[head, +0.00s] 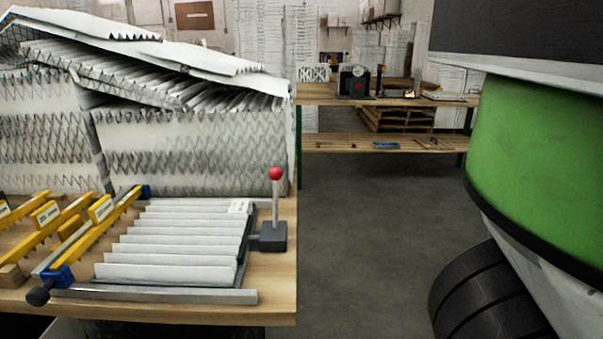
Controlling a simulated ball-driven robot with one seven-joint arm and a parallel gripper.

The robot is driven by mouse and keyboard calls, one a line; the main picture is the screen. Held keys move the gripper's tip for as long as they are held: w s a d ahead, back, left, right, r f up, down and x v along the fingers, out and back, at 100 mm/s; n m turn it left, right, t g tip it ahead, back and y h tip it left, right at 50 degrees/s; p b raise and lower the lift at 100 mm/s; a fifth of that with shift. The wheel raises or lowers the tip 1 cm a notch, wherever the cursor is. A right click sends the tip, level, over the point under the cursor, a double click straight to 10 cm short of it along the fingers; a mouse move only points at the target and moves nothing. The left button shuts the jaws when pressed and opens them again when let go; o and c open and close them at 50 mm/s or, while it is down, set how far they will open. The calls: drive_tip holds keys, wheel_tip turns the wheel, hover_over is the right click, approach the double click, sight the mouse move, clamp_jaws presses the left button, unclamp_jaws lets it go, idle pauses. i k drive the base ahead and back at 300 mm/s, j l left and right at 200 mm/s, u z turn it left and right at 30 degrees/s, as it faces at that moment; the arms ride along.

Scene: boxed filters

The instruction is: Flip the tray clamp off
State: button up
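The tray clamp is a dark grey block (273,236) with an upright metal lever (276,203) topped by a red ball knob (276,173). It sits at the right edge of the tray (243,262), on the wooden workbench. The tray holds several white pleated filter strips (180,240). The lever stands about vertical.
Yellow bar clamps (100,225) lie left of the tray. Large stacked filters (195,140) stand behind. A metal bar (155,295) runs along the bench front. Open floor (370,230) lies right of the bench (280,295). A second bench (440,101) stands farther back.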

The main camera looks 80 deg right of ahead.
sight(275, 173)
drive_tip(key=z, duration=1.15)
